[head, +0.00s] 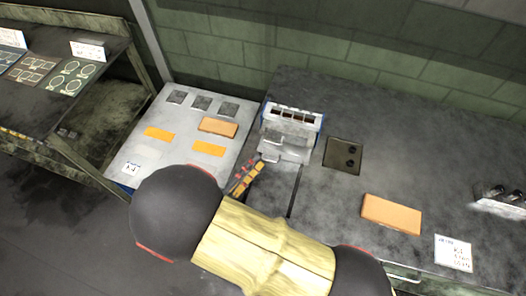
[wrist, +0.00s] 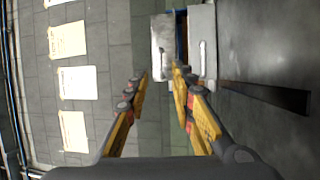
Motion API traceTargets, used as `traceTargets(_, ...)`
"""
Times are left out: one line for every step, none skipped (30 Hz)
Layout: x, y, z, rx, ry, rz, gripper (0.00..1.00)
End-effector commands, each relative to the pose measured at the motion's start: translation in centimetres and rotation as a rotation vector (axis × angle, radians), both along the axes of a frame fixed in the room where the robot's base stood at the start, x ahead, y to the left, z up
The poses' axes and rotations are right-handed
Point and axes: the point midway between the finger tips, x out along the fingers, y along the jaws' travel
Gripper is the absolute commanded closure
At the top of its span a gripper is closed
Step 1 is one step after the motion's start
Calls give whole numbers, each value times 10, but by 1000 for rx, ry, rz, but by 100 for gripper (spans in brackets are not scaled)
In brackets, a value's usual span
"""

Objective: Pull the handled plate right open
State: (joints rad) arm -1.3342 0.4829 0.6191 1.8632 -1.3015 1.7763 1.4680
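The handled plate (wrist: 203,30) is a grey metal plate with a pale bar handle (wrist: 202,55), at the top of the wrist view. A narrow gap with blue and orange inside lies along its left side, with a lighter metal panel (wrist: 163,45) beyond the gap. In the head view the plate (head: 289,147) is at the front of the blue-edged unit on the bench. My gripper (wrist: 159,74) is open, with nothing seen between its fingers. Its right fingertip is near the plate's lower left corner; I cannot tell whether they touch. In the head view my gripper (head: 247,177) is partly hidden by my arm.
The unit (head: 292,113) has a row of dark slots on top. The grey bench (head: 330,210) has a long slot, an orange block (head: 391,214) and a paper label (head: 453,252). A pale panel (head: 180,130) stands left, a dark sloped console (head: 60,75) farther left. A brick wall is behind.

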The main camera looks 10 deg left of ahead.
Motion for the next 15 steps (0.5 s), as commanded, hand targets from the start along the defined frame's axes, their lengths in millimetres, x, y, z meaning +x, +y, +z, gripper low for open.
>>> traceTargets(-9,6,-2,1,0,5,75)
traceTargets(-13,9,-3,1,0,4,75)
traceTargets(-19,12,-4,1,0,4,75)
traceTargets(-23,14,-5,1,0,4,75)
traceTargets(-27,17,-5,1,0,3,75)
traceTargets(-30,19,-6,1,0,2,75)
traceTargets(-33,20,-7,1,0,2,75)
traceTargets(-35,22,-7,1,0,2,75)
traceTargets(-38,23,-7,1,0,2,75)
traceTargets(-40,24,-8,0,0,1,75)
traceTargets(-41,24,-8,1,-1,0,75)
traceTargets(-42,25,-8,1,-1,0,75)
traceTargets(-42,25,-8,1,-1,0,75)
traceTargets(-42,25,-8,1,-1,0,75)
traceTargets(-42,25,-8,0,0,0,75)
